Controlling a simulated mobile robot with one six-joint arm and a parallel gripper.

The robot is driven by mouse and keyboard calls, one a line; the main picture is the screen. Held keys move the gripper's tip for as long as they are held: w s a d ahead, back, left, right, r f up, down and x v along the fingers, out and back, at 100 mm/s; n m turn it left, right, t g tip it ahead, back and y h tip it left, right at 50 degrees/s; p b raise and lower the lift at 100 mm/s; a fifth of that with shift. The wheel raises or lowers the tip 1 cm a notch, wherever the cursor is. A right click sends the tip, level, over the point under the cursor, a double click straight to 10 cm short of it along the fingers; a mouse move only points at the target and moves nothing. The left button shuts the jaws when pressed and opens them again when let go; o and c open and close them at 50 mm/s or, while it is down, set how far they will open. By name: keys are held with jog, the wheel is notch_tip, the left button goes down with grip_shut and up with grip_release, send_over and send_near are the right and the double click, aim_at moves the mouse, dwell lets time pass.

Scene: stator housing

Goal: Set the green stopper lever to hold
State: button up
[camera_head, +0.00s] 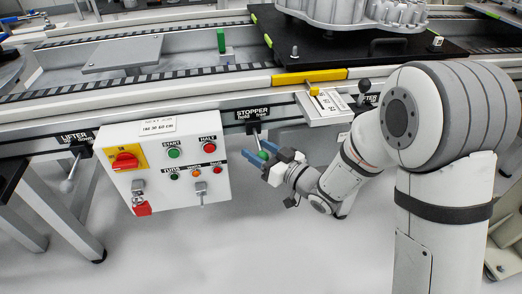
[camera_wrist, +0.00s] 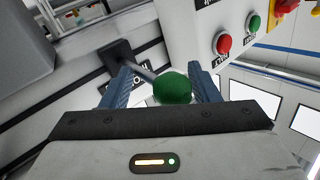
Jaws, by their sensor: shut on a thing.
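The green stopper lever hangs from its black mount under the STOPPER label (camera_head: 253,113) on the conveyor's front rail. Its rod points down and its green knob (camera_head: 263,155) sits at the low end. The label reads "hold" at left; the right word is too small to read surely. My gripper (camera_head: 269,160) is shut on the lever, with its blue fingers on both sides of the knob. In the wrist view the green knob (camera_wrist: 173,88) shows between the two fingers, with the rod running up left to the dark mount (camera_wrist: 122,53).
A white control box (camera_head: 160,165) with buttons and a red-yellow switch stands close left of my gripper. A white plate (camera_head: 325,107) juts from the rail. The floor below is clear.

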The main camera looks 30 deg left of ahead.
jog(key=shift+s, duration=0.15)
jog(key=p+v, duration=0.1)
jog(key=v, duration=0.6)
jog(key=shift+d, duration=0.4)
